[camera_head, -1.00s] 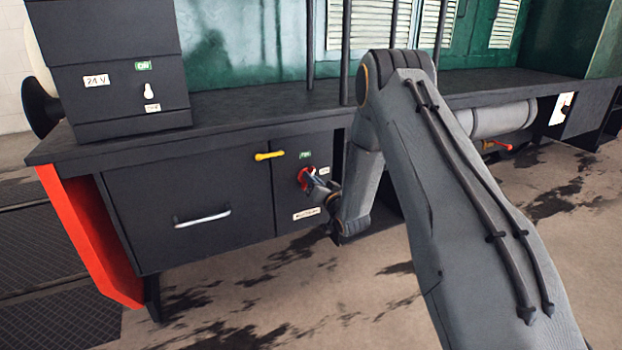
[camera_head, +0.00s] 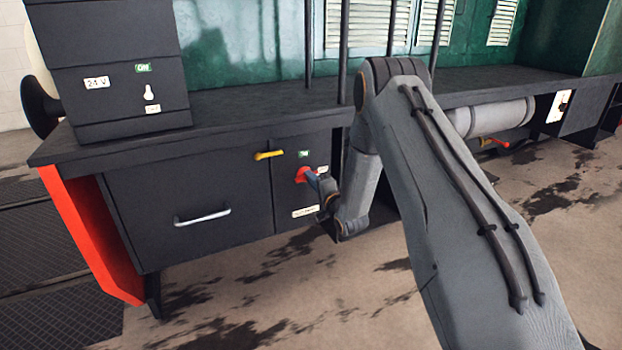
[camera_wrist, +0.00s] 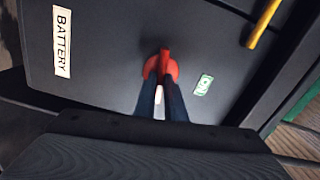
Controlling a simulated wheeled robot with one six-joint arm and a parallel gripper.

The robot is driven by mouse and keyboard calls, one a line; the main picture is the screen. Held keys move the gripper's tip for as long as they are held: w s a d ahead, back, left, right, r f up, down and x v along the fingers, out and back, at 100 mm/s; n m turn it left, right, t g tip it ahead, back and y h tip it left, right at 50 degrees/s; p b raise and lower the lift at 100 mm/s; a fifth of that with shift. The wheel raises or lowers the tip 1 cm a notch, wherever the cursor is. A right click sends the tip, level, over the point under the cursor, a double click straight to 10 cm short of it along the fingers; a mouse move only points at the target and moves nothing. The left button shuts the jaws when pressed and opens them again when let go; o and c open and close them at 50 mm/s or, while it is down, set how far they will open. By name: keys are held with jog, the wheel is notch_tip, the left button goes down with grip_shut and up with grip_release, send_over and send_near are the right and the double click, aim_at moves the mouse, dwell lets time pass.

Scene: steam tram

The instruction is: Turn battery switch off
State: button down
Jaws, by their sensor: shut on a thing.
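The battery switch is a red knob (camera_head: 300,175) on the dark cabinet front, between a green label (camera_head: 304,154) above and a white label (camera_head: 306,212) below. In the wrist view the red knob (camera_wrist: 164,60) has a raised red grip. My gripper (camera_head: 312,177) is shut on that grip; its two blue fingers (camera_wrist: 161,88) pinch it from both sides and hide its lower part. The wrist view is turned, with the white BATTERY label (camera_wrist: 62,41) at left and the green label (camera_wrist: 203,84) at right. The grip stands across the line between the labels.
A yellow handle (camera_head: 268,155) sticks out just up-left of the switch. A drawer with a silver handle (camera_head: 202,217) is at left. The dark bench top (camera_head: 250,110) overhangs the cabinet. A grey cylinder (camera_head: 495,117) lies under the bench at right.

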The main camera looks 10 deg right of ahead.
jog(key=shift+m, duration=0.9)
jog(key=shift+f, duration=0.1)
jog(key=c, duration=1.8)
grip_release()
jog(key=shift+p+v, duration=0.35)
jog(key=shift+v, duration=3.55)
